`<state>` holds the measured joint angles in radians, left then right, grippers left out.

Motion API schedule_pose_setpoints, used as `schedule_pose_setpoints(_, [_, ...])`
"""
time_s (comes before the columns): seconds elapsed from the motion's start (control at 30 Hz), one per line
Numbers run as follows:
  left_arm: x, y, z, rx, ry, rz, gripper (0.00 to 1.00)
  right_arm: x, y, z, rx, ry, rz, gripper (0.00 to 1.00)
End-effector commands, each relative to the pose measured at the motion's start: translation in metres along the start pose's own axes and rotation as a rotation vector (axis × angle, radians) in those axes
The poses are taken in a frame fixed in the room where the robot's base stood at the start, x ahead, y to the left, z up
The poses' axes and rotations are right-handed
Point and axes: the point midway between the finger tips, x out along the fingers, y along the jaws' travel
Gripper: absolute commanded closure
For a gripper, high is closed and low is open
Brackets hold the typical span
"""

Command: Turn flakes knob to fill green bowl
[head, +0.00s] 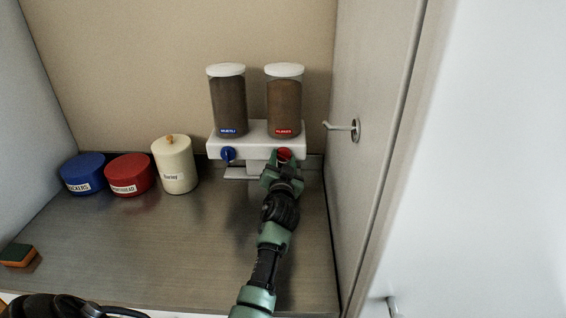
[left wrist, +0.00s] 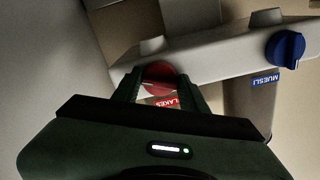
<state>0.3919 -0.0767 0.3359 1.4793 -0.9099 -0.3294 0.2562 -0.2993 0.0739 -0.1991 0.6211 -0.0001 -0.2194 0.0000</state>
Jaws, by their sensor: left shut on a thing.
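The dispenser (head: 240,143) is white and holds two clear canisters with white lids. The right canister (head: 284,104) has a red flakes label. The red flakes knob (head: 284,154) is below it, partly covered by my gripper. My left gripper (head: 283,161) reaches up to this knob and is shut on it. In the left wrist view, turned upside down, the red knob (left wrist: 159,76) sits between the two fingers (left wrist: 160,88). I see no green bowl in either view; the area under the flakes outlet is largely hidden by my gripper. My right gripper is not in view.
The blue muesli knob (head: 228,154) is left of the flakes knob. A cream jar (head: 175,165), a red tin (head: 130,175) and a blue tin (head: 83,174) stand at left. A sponge (head: 18,255) lies front left. A door handle (head: 345,128) projects at right. The middle counter is clear.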

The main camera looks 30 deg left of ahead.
Motion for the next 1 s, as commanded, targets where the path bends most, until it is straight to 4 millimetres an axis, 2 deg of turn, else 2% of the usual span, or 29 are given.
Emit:
schedule_pose_setpoints(0.43, [0.0000,-0.0014,0.0006,0.430,-0.001,0.000,0.98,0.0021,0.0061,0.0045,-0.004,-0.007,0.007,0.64])
schedule_pose_setpoints(1.0, [0.0001,-0.0029,-0.0011,0.934,-0.002,0.000,0.98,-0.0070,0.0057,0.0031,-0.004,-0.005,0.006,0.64])
